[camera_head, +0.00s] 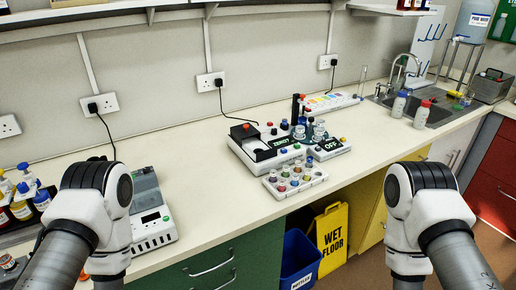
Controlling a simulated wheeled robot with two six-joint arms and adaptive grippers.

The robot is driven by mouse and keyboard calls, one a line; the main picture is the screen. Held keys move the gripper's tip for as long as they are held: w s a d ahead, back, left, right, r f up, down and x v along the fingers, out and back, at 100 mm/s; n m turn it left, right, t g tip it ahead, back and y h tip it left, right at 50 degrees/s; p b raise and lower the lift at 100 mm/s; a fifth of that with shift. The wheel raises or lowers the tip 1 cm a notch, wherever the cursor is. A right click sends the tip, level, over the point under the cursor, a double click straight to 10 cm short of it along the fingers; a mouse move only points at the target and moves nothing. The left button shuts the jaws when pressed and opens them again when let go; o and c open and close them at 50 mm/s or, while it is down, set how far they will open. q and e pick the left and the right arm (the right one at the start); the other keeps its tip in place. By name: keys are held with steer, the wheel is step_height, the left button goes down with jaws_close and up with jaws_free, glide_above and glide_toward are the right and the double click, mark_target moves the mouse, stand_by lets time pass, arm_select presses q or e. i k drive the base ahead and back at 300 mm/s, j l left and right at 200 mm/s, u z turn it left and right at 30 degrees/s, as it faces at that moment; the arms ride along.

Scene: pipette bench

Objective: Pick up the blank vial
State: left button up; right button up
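A light rack (295,180) of small vials with caps of several colours stands near the bench's front edge, in front of the instrument. The vials are too small to tell which one is the blank vial. My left arm (95,215) comes in at the lower left and my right arm (425,215) at the lower right. Only their grey and white links with black joints show. Neither gripper is in view, and both arms are well apart from the rack.
An instrument (265,148) with dark displays reading "ZERO?" and "OFF" stands behind the rack. A grey device (150,222) and several bottles (22,208) are at left. Wash bottles (422,114) stand by the sink (440,108). Bare worktop (215,195) lies left of the rack.

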mark_target(310, 160)
steer(key=l+u, duration=0.5)
steer(key=l, duration=0.75)
steer(key=i+j+z, duration=0.15)
steer(key=j, duration=0.2)
steer(key=i+j+z, duration=0.2)
steer(key=j, duration=0.2)
steer(key=i+j+z, duration=0.15)
steer(key=j, duration=0.25)
steer(key=i, duration=0.1)
